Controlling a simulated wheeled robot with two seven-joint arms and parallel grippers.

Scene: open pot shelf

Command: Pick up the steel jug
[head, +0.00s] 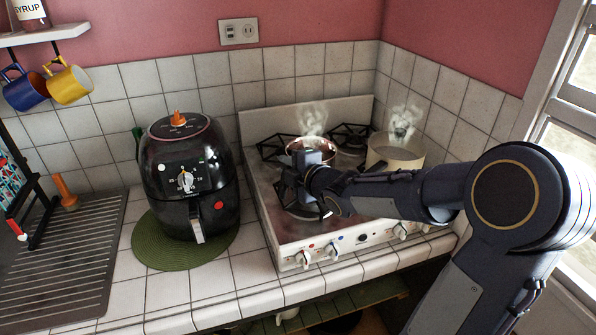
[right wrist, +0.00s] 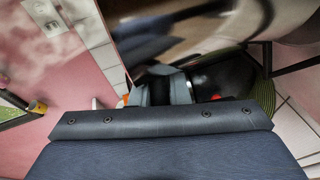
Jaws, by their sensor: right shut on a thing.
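The steel jug (head: 326,152) is at the stove's left back, its round open rim showing and steam rising above it. My right gripper (head: 307,170) is in front of it and hides most of its body. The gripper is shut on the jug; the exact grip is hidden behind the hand. In the right wrist view, the jug's shiny, blurred metal wall (right wrist: 185,38) fills the top, close to the jaws (right wrist: 168,88). My left gripper does not show.
A cream pot (head: 397,157) steams on the stove (head: 290,232) to the right, behind my right arm. A black air fryer (head: 187,180) stands on a green mat (head: 150,243) to the left. A ribbed drainer (head: 70,255) lies farther left.

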